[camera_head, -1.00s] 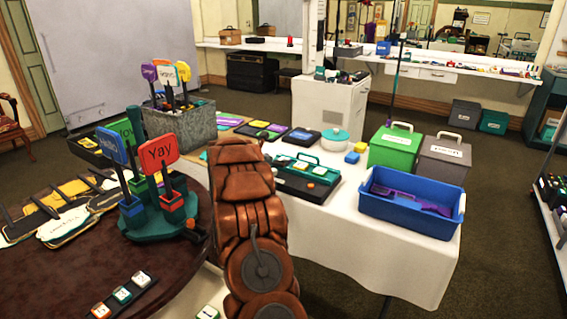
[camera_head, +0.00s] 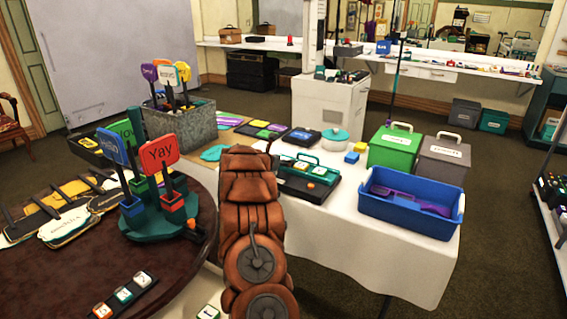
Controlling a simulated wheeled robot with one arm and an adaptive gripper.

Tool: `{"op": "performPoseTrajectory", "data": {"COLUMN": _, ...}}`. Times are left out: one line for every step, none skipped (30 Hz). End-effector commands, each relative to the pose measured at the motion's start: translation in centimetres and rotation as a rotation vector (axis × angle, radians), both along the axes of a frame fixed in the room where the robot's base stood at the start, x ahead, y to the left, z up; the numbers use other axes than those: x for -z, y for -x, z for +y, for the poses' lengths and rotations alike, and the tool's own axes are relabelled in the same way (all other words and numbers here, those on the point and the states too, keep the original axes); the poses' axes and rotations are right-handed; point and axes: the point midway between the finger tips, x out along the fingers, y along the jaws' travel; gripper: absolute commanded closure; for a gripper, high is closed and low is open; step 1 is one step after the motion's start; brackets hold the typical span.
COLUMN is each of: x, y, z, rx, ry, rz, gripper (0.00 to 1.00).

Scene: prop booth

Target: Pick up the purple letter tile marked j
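I cannot make out a purple tile marked j. A rack of letter tiles (camera_head: 122,296) lies at the front of the round dark table (camera_head: 185,268); its tiles look orange, teal and white, with marks too small to read surely. Another pale tile (camera_head: 208,312) shows at the bottom edge, partly cut off. My brown arm reaches over the white table (camera_head: 345,222) in the middle of the view. My gripper is hidden beyond the arm, so its state and anything in it do not show.
Word paddles stand in a teal holder (camera_head: 160,226) left of my arm. A grey bin (camera_head: 181,127) with more paddles is behind. Right of my arm are a teal-and-black case (camera_head: 306,182), a green box (camera_head: 395,147) and a blue tub (camera_head: 408,215).

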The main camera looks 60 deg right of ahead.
Motion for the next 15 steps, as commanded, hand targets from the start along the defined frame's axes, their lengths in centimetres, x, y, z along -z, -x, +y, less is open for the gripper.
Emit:
{"op": "performPoseTrajectory", "data": {"x": 0.0, "y": 0.01, "z": 0.0, "rx": 0.0, "ry": 0.0, "rz": 0.0, "gripper": 0.39}}
{"op": "performPoseTrajectory", "data": {"x": 0.0, "y": 0.01, "z": 0.0, "rx": 0.0, "ry": 0.0, "rz": 0.0, "gripper": 0.42}}
{"op": "performPoseTrajectory", "data": {"x": -0.01, "y": 0.01, "z": 0.0, "rx": 0.0, "ry": 0.0, "rz": 0.0, "gripper": 0.46}}
{"op": "performPoseTrajectory", "data": {"x": -0.02, "y": 0.01, "z": -0.01, "rx": 0.0, "ry": 0.0, "rz": 0.0, "gripper": 0.49}}
{"op": "performPoseTrajectory", "data": {"x": -0.01, "y": 0.02, "z": 0.0, "rx": 0.0, "ry": 0.0, "rz": 0.0, "gripper": 0.52}}
{"op": "performPoseTrajectory", "data": {"x": -0.01, "y": 0.02, "z": 0.0, "rx": 0.0, "ry": 0.0, "rz": 0.0, "gripper": 0.56}}
{"op": "performPoseTrajectory", "data": {"x": -0.01, "y": 0.02, "z": 0.0, "rx": 0.0, "ry": 0.0, "rz": 0.0, "gripper": 0.59}}
{"op": "performPoseTrajectory", "data": {"x": -0.01, "y": 0.02, "z": 0.0, "rx": 0.0, "ry": 0.0, "rz": 0.0, "gripper": 0.62}}
{"op": "performPoseTrajectory", "data": {"x": -0.01, "y": 0.02, "z": 0.0, "rx": 0.0, "ry": 0.0, "rz": 0.0, "gripper": 0.67}}
{"op": "performPoseTrajectory", "data": {"x": -0.01, "y": 0.03, "z": -0.01, "rx": 0.001, "ry": 0.0, "rz": 0.0, "gripper": 0.7}}
{"op": "performPoseTrajectory", "data": {"x": -0.01, "y": 0.03, "z": -0.01, "rx": 0.0, "ry": 0.0, "rz": 0.0, "gripper": 0.73}}
{"op": "performPoseTrajectory", "data": {"x": -0.01, "y": 0.02, "z": 0.0, "rx": 0.0, "ry": 0.0, "rz": 0.0, "gripper": 0.75}}
{"op": "performPoseTrajectory", "data": {"x": -0.01, "y": 0.03, "z": 0.0, "rx": 0.001, "ry": 0.0, "rz": 0.0, "gripper": 0.75}}
{"op": "performPoseTrajectory", "data": {"x": -0.01, "y": 0.03, "z": 0.0, "rx": 0.001, "ry": 0.0, "rz": 0.0, "gripper": 0.75}}
{"op": "performPoseTrajectory", "data": {"x": -0.01, "y": 0.03, "z": 0.0, "rx": 0.001, "ry": 0.0, "rz": 0.0, "gripper": 0.75}}
